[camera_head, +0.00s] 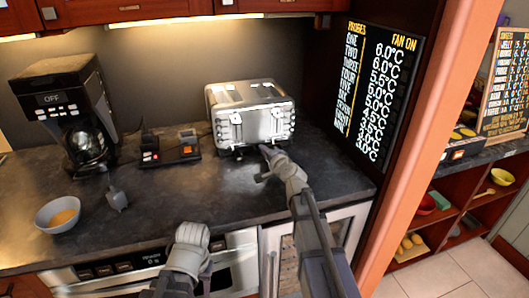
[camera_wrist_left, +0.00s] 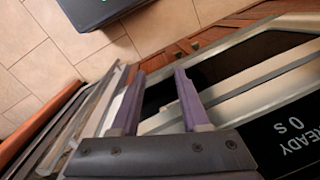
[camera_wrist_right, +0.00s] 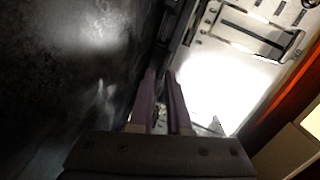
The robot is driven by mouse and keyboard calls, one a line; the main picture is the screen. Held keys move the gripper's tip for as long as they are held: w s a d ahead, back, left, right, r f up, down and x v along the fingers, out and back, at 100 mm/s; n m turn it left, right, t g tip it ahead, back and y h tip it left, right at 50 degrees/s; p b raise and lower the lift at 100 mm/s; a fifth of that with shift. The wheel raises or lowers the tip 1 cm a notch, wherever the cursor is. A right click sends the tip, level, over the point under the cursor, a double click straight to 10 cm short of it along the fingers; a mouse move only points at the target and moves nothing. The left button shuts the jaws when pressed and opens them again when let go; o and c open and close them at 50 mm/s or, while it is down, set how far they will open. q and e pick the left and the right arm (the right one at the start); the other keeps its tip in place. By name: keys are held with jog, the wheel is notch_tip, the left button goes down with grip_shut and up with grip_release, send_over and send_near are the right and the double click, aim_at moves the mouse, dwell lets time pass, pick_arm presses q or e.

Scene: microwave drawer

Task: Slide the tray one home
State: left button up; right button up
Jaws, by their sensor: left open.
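The silver toaster (camera_head: 250,118) stands at the back of the counter. Dark parts stick out low along its front edge, and I cannot tell which one is tray one. My right gripper (camera_head: 262,163) is just in front of the toaster's lower front edge. In the right wrist view its fingers (camera_wrist_right: 160,75) are close together with a narrow gap, and the toaster's bright metal (camera_wrist_right: 228,85) is beside them. Whether they grip anything is unclear. My left gripper (camera_wrist_left: 159,75) is open and empty, low in front of the counter, near the drawer front with the READY display (camera_wrist_left: 290,145).
A coffee maker (camera_head: 72,115), a black device with lit switches (camera_head: 168,150), a grey plug (camera_head: 117,198) and a bowl (camera_head: 58,214) stand left on the dark counter (camera_head: 160,215). The counter's middle is mostly clear.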

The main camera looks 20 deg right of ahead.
grip_shut()
dwell(1.0)
jog(key=w, duration=0.2)
jog(key=shift+w, duration=0.3)
jog(key=shift+o, duration=1.3)
grip_release()
jog(key=shift+s, duration=0.2)
jog(key=p+v, duration=0.1)
jog(key=v, duration=0.6)
jog(key=shift+s+r+p, duration=0.1)
jog(key=shift+s+p, duration=0.25)
jog(key=shift+p, duration=0.05)
